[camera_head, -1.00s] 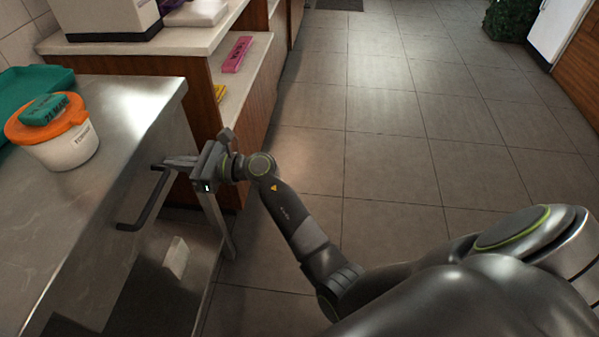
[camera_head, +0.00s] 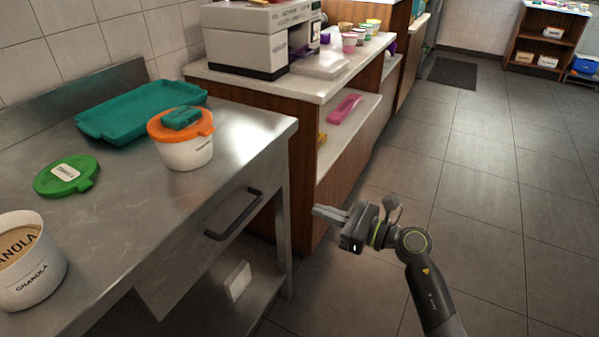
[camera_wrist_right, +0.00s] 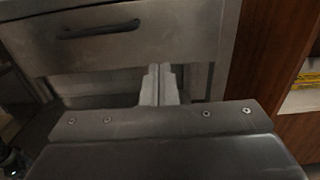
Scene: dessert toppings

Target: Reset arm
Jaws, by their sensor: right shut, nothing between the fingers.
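My right gripper (camera_head: 330,214) is shut and empty in the head view. It hangs in the air to the right of the steel counter (camera_head: 235,150), apart from the dark drawer handle (camera_head: 234,214). In the right wrist view the shut fingers (camera_wrist_right: 159,85) point toward the drawer front, below and right of the handle (camera_wrist_right: 98,30). The drawer looks closed. My left gripper is in neither view.
On the counter stand an open granola tub (camera_head: 28,275), a green lid (camera_head: 66,176), a tub with an orange lid (camera_head: 183,152) and a teal tray (camera_head: 140,112). A wooden shelf unit (camera_head: 300,185) stands behind. The floor (camera_head: 480,200) at right is clear.

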